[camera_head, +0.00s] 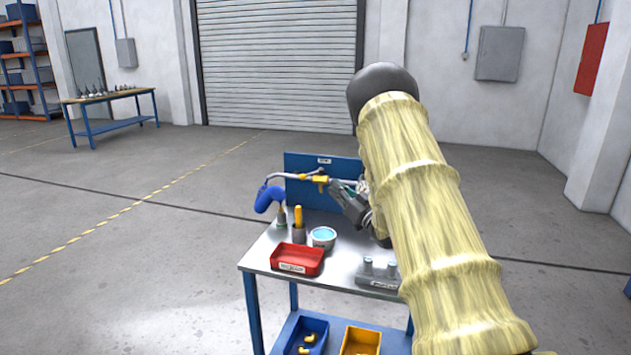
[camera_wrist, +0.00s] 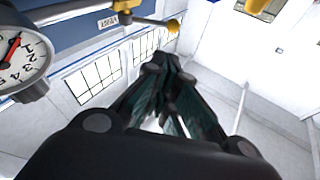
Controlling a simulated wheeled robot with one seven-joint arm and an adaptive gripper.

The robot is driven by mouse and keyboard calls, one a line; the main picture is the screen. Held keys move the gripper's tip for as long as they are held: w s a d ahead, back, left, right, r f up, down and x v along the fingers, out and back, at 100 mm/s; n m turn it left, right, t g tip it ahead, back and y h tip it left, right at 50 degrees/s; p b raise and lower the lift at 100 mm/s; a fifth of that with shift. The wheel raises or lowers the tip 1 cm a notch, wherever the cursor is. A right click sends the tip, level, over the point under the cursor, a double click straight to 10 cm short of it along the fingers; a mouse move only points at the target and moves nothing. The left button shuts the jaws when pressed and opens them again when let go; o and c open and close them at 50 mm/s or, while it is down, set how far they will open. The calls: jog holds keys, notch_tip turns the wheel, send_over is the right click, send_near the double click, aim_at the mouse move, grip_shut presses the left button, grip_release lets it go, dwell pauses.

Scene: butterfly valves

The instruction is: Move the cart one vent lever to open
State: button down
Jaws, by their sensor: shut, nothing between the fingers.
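The cart (camera_head: 256,262) stands in front of me with an upright blue panel (camera_head: 300,164) at its back. A grey pipe (camera_head: 291,177) runs across the panel, with a yellow valve fitting (camera_head: 320,180) on it. In the wrist view, a thin lever with a yellow knob (camera_wrist: 173,27) sticks out from a yellow fitting (camera_wrist: 125,8). I cannot read which vent it is. My gripper (camera_head: 338,190) is just below and right of the valve fitting. Its fingers (camera_wrist: 158,66) are closed and empty, below the knob in the wrist view; contact is not clear. My arm hides the pipe's right part.
A white gauge (camera_wrist: 20,55) with a red needle sits left of my fingers. Floor left of the cart is clear.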

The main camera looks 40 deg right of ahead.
aim_at(312, 174)
jog(key=w+n+g+p, duration=0.1)
jog(key=w+n+p, duration=0.1)
jog(key=w, duration=0.9)
jog(key=shift+d+r, duration=0.4)
jog(key=shift+r, duration=0.05)
jog(key=shift+w, duration=0.1)
jog(key=shift+a, duration=0.1)
jog(key=shift+w+a+m+h, duration=0.1)
jog(key=shift+w+m+h, duration=0.05)
jog(key=shift+m+h, duration=0.15)
